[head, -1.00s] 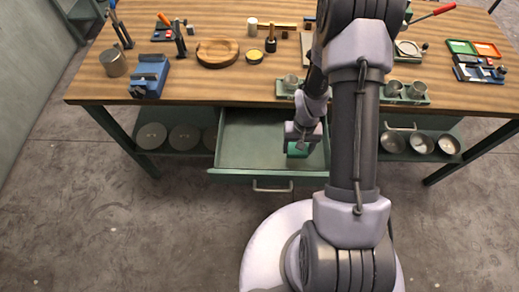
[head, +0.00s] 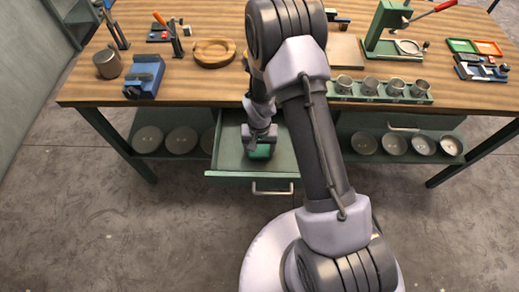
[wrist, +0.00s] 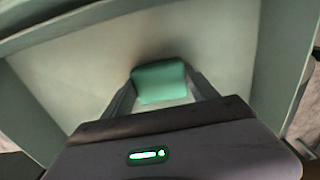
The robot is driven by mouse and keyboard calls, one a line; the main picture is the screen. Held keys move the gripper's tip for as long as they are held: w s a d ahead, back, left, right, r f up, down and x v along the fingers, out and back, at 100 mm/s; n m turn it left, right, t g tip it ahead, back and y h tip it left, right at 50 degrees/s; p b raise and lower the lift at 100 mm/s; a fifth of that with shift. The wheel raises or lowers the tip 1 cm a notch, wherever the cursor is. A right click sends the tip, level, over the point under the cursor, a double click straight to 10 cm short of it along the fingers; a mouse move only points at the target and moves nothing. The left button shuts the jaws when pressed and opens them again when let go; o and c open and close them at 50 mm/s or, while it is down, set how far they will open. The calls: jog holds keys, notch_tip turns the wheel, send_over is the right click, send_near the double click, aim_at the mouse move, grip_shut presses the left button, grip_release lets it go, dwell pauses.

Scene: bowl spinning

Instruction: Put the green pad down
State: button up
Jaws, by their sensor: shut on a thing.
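The green pad (head: 261,152) is held by my gripper (head: 260,146) inside the open drawer (head: 225,160) under the workbench. In the wrist view the green pad (wrist: 160,83) sits between the two fingers of my gripper (wrist: 160,88), which are shut on it. The pale drawer floor (wrist: 90,75) lies behind the pad, with drawer walls around it. I cannot tell whether the pad touches the floor. My arm hides part of the drawer and bench.
The wooden bench top (head: 190,85) carries a blue vise (head: 145,76), a round wooden piece (head: 214,52) and a rack of metal cups (head: 380,91). Metal bowls stand on the shelf below, on both sides of the drawer. The drawer's left part looks empty.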

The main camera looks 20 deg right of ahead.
jog(key=o, duration=1.3)
jog(key=shift+f, duration=0.1)
notch_tip(320, 180, up, 19)
jog(key=p, duration=0.4)
notch_tip(320, 180, up, 8)
jog(key=t, duration=0.2)
send_over(258, 150)
jog(key=s, duration=0.2)
jog(key=s+a+r+t+y, duration=0.2)
jog(key=s+a+r+t, duration=0.1)
jog(key=s+r, duration=1.3)
jog(key=shift+s+a+r+m+t, duration=0.25)
jog(key=shift+s+m+t, duration=0.15)
jog(key=shift+s, duration=0.2)
jog(key=shift+f, duration=0.1)
